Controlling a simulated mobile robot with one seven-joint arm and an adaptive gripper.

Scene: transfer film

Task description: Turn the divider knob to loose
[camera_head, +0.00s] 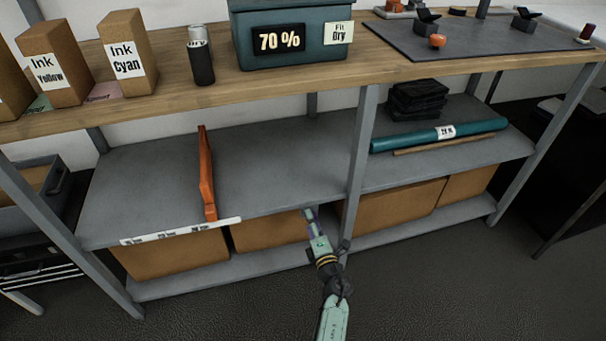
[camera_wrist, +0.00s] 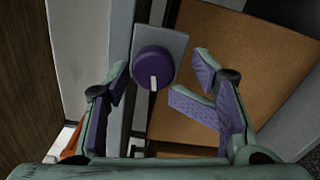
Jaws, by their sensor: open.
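A round purple knob (camera_wrist: 153,64) with a white pointer mark sits on a small grey plate in the wrist view. The mark points toward the bottom of the picture. My gripper (camera_wrist: 156,79) is open, with its purple-padded fingers on either side of the knob, the left finger nearer to it. I cannot tell whether either finger touches it. In the head view my gripper (camera_head: 311,214) is at the front edge of the middle shelf, and I cannot make out the knob there. An orange divider (camera_head: 206,175) stands upright on that shelf, left of my gripper.
A white label strip (camera_head: 181,231) runs along the shelf's front edge. Cardboard boxes (camera_head: 266,232) fill the lower shelf. A grey post (camera_head: 359,150) stands right of my gripper. A teal roll (camera_head: 438,136) lies on the right side. The shelf between divider and post is clear.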

